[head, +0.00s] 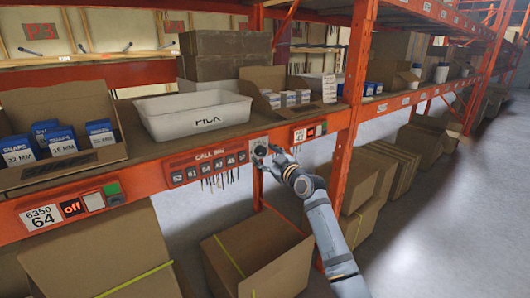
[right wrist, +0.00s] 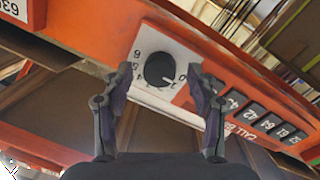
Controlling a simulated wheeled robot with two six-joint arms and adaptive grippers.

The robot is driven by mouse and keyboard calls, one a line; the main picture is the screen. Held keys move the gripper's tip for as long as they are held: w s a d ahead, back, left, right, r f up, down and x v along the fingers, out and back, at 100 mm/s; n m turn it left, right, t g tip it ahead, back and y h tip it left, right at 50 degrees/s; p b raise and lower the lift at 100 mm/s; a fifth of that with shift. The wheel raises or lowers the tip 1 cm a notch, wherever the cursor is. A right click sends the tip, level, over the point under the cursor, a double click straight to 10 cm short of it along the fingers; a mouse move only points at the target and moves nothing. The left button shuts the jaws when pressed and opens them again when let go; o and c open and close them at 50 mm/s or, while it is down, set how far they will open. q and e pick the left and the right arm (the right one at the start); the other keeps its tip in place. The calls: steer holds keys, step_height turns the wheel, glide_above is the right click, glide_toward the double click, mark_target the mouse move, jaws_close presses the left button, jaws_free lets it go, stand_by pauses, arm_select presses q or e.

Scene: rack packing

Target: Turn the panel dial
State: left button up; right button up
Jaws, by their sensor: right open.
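The panel dial (right wrist: 160,69) is a round black knob on a white plate (right wrist: 148,45) with printed numerals. A white mark on the knob points right, toward a numeral that looks like 0. In the head view the plate (head: 255,144) sits on the orange beam, with the knob partly covered by my right gripper (head: 268,156). In the right wrist view my right gripper (right wrist: 160,78) is open, its two fingers on either side of the knob with visible gaps. Whether the tips touch the plate I cannot tell. My left gripper is not in view.
A red call bin panel (head: 207,165) with several dark buttons is left of the dial. A label with a small red display (head: 310,131) is to its right. An orange upright (head: 352,110) stands close to my right arm. Cardboard boxes (head: 258,252) stand below the beam.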

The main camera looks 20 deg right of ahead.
steer(key=shift+w, duration=0.25)
steer(key=c, duration=1.2)
